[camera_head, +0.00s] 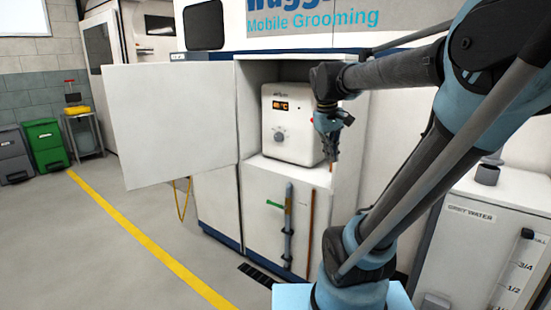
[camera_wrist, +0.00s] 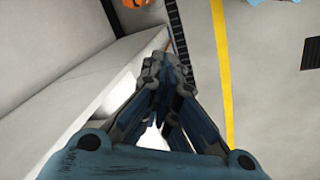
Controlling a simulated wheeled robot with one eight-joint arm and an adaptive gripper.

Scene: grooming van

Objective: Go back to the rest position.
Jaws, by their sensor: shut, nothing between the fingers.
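My gripper (camera_head: 331,152) is in front of the open compartment of the white van, at the right side of a white heater unit (camera_head: 291,124). The heater has an orange display and a round knob. My gripper points down and its fingers are together with nothing between them. In the wrist view my gripper (camera_wrist: 166,68) shows closed fingertips, with white panel surface to the left and floor to the right. Whether the fingers touch the compartment edge I cannot tell. My arm extends from the right of the head view.
The white compartment door (camera_head: 168,120) stands wide open to the left. A grey water tank (camera_head: 478,235) stands at the right. Green bin (camera_head: 46,146) and a small stand (camera_head: 85,135) are at far left. The floor left of the yellow line is clear.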

